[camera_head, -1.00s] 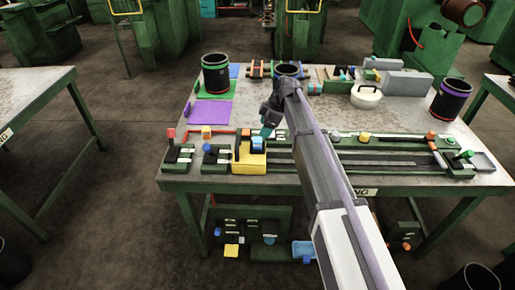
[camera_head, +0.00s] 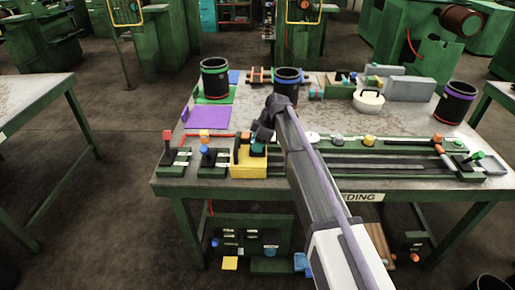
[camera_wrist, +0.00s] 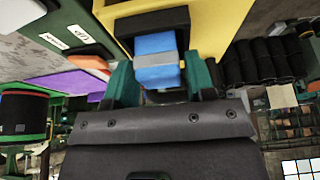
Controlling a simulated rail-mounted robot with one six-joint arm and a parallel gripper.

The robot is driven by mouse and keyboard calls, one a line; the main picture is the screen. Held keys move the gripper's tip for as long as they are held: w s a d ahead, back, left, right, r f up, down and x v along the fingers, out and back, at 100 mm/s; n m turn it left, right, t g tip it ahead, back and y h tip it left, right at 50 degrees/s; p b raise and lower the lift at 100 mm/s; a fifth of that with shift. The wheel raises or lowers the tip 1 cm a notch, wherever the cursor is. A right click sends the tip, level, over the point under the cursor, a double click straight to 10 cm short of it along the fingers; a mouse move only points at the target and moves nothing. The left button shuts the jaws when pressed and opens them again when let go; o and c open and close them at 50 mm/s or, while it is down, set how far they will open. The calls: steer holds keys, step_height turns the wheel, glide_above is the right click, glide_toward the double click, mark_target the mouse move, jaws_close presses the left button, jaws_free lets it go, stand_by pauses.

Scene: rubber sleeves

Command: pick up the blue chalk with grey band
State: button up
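The blue chalk with grey band (camera_wrist: 156,47) shows in the wrist view, lying at the black-topped end of a yellow holder (camera_wrist: 222,25). In the head view the yellow holder (camera_head: 249,170) stands near the table's front edge, and my gripper hides most of the chalk. My gripper (camera_wrist: 160,80) has one teal finger on each side of the chalk, very close to its sides. The fingers look open, with no clear grip on it. In the head view my gripper (camera_head: 258,148) is right over the holder.
Small stands with red (camera_head: 168,135) and blue (camera_head: 204,149) tops are left of the holder. A long green rail unit (camera_head: 390,163) lies to the right. Black cylindrical bins (camera_head: 215,77) and a white round pot (camera_head: 368,101) stand behind. A purple mat (camera_head: 208,117) lies at back left.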

steer(key=c, duration=0.7)
steer(key=shift+o, duration=0.2)
step_height(320, 180, up, 10)
steer(key=p, duration=1)
